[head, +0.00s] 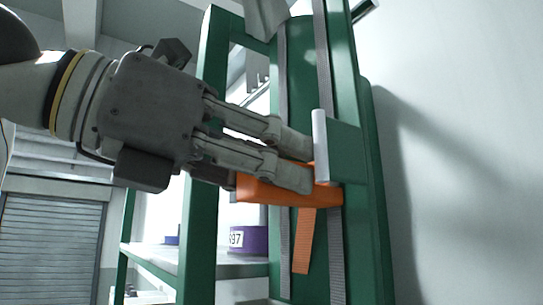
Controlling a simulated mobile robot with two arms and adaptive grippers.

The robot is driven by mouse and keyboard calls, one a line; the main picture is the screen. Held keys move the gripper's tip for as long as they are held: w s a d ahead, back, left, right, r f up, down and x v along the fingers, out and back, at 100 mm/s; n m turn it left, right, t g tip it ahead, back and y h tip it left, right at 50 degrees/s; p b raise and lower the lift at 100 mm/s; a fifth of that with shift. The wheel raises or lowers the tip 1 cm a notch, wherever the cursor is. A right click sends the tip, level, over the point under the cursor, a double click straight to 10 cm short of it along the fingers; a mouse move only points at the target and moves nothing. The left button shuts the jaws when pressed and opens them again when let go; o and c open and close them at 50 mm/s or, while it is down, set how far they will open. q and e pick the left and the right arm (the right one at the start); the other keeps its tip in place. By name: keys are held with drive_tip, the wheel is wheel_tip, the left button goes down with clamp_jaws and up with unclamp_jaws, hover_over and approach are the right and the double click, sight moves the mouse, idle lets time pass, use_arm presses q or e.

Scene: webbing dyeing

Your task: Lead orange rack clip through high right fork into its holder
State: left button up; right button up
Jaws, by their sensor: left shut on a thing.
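My left gripper (298,162) comes in from the left and is shut on the orange rack clip (262,192). The clip lies level at the green rack, and its right end reaches a green upright. An orange strap (305,240) hangs down below the clip. A pale upright bar on a green plate (320,145) stands just right of the fingertips; I cannot tell whether it is the fork or the holder. The fingers hide part of the clip. My right gripper is not in view.
The green rack frame (205,130) has grey webbing straps (336,235) hanging down it. Behind it, a shelf (200,258) bears a purple labelled item (250,240). A white wall (460,160) is at the right, and a louvred shutter (48,245) at the lower left.

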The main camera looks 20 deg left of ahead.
use_arm(q)
wheel_tip(320, 180, down, 7)
drive_tip(key=b, duration=0.5)
drive_tip(key=shift+w+a+r+b, duration=0.1)
drive_tip(key=shift+r+b, duration=0.1)
drive_tip(key=shift+b, duration=0.1)
wheel_tip(320, 180, down, 6)
drive_tip(key=b, duration=0.5)
drive_tip(key=shift+r, duration=0.25)
drive_tip(key=o, duration=1.1)
drive_tip(key=shift+a, duration=0.1)
drive_tip(key=v, duration=1.2)
